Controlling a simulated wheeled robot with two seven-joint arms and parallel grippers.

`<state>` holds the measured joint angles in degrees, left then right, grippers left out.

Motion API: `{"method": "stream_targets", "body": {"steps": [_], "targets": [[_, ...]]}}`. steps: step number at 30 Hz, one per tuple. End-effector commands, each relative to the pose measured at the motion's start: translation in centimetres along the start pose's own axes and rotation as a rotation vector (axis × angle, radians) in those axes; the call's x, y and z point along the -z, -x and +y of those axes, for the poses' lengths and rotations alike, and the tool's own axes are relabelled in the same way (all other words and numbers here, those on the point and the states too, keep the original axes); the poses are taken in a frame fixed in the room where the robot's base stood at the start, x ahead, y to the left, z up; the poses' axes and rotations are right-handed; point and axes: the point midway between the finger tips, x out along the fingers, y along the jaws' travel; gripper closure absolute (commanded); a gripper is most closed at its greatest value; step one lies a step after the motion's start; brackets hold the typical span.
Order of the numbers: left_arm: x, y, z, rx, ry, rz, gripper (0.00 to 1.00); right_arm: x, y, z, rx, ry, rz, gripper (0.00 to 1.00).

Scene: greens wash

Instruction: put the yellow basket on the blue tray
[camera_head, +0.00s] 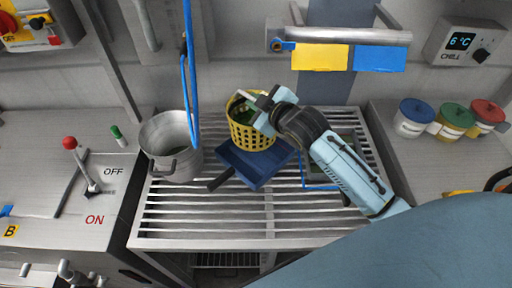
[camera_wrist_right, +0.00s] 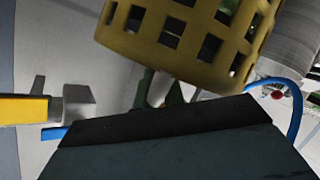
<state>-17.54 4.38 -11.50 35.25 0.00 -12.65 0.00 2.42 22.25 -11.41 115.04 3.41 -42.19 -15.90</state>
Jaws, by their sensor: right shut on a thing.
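The yellow basket (camera_head: 243,136) has a grid of holes and holds something green. My right gripper (camera_head: 254,103) is shut on it at its upper rim. The basket looks upright and overlaps the back part of the blue tray (camera_head: 262,178); I cannot tell whether it touches the tray or hangs just above it. The tray lies on the slatted rack, turned at an angle. In the right wrist view the basket (camera_wrist_right: 185,40) fills the top, and a dark slab across the bottom hides much. My left gripper is not in view.
A metal pot (camera_head: 172,150) stands on the slatted rack (camera_head: 250,222) left of the basket, close to a hanging blue hose (camera_head: 187,85). A green tray-like item (camera_head: 345,145) lies partly behind my right arm. Lidded jars (camera_head: 452,122) stand at the right.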

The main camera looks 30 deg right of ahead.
Motion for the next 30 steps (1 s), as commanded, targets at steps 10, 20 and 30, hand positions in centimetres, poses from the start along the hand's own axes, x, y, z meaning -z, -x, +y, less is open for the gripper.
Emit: {"method": "stream_targets", "body": {"steps": [10, 20, 30], "targets": [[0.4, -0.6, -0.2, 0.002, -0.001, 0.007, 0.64, -4.1, -2.2, -2.2, 0.001, -0.005, 0.004, 1.00], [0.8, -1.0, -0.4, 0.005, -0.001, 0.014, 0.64, -6.4, -3.1, -3.9, 0.000, -0.004, 0.004, 1.00], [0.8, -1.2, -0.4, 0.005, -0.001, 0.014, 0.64, -7.6, -3.7, -4.8, -0.001, -0.002, 0.007, 1.00]]}}
